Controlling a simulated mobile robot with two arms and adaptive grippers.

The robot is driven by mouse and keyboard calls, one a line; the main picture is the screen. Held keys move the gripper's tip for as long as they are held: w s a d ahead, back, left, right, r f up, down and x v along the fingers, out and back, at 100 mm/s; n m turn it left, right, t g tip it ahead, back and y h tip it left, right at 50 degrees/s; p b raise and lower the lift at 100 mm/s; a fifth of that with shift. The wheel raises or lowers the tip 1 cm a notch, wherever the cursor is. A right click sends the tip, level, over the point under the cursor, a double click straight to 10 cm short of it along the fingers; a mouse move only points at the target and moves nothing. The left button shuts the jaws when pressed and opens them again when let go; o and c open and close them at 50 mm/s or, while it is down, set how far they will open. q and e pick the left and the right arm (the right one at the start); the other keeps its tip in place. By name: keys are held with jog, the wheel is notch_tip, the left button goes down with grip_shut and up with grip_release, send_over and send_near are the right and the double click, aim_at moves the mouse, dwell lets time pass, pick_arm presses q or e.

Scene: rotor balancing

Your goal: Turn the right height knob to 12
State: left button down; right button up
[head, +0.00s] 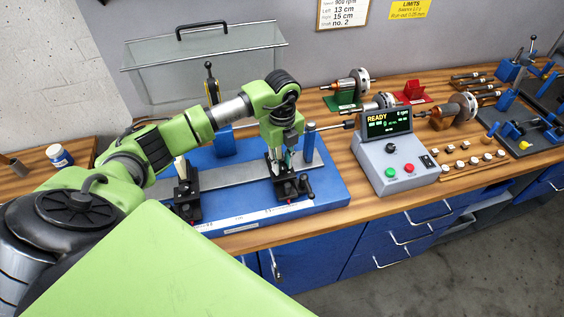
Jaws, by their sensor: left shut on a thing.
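The balancing machine's blue base (235,217) stands on the wooden bench, with a grey rail along it. Its right black support (284,190) stands near the base's right end, and the left black support (187,205) stands further left. My left arm reaches over the base from the left. My left gripper (282,160) points down at the top of the right support and is shut on the right height knob there, which the fingers mostly hide. The number on its scale is too small to read. My right gripper is not in view.
A grey control box (395,160) with a screen reading READY stands right of the base. Rotors, a red block (413,91) and small weights lie further right. A clear hood (205,62) stands behind the machine. A white jar (59,155) stands at the left.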

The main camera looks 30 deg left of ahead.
aim_at(282, 166)
pick_arm(q)
jog(key=shift+f+m+b, duration=0.15)
jog(key=shift+m+b, duration=1.25)
jog(key=m+b, duration=0.2)
jog(key=shift+m, duration=0.3)
jog(key=shift+m+b, duration=0.6)
jog(key=shift+m, duration=0.1)
jog(key=shift+r, duration=0.2)
jog(key=c, duration=1.8)
grip_release()
jog(key=shift+r, duration=0.1)
notch_tip(282, 166, up, 12)
jog(key=shift+f, duration=0.1)
